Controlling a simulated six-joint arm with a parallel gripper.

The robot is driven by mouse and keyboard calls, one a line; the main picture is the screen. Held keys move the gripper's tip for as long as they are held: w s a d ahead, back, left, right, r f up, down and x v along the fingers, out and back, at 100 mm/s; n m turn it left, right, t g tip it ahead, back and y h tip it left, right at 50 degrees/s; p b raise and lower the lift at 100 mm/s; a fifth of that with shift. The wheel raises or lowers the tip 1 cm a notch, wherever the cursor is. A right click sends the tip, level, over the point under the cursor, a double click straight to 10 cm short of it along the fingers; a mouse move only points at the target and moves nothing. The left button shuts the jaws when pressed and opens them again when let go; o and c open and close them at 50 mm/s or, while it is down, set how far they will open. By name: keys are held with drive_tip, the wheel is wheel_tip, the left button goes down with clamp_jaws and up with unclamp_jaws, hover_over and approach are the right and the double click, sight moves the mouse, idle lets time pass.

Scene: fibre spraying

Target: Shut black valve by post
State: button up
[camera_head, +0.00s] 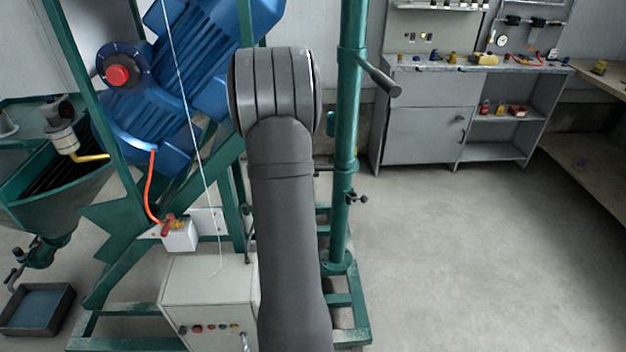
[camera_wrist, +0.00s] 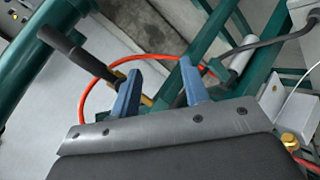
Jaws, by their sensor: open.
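The green post (camera_head: 348,130) stands just right of my arm in the head view, and its green tube also shows at the upper left of the wrist view (camera_wrist: 28,55). A dark lever handle (camera_head: 380,78) sticks out from the post. Small black fittings (camera_head: 357,198) sit lower on it; I cannot tell which part is the valve. In the wrist view a black handle (camera_wrist: 66,45) lies beside the tube, left of my gripper (camera_wrist: 160,80). My gripper's blue fingers are apart, with brass and dark parts showing beyond them. The head view hides my gripper behind my arm.
An orange hose (camera_wrist: 90,82) loops behind the fingers. A blue motor (camera_head: 195,60) and green frame stand left, with a white control box (camera_head: 208,290) below and a thin white cord hanging. A grey cabinet (camera_head: 430,120) stands at the back right. The right floor is clear.

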drive_tip(key=s+d+r+n+t, duration=0.3)
drive_tip(key=s+d+n+t, duration=0.4)
drive_tip(key=s, duration=0.5)
drive_tip(key=w, duration=1.7)
drive_tip(key=shift+w+d+f+y, duration=0.15)
drive_tip(key=shift+y, duration=0.15)
clamp_jaws()
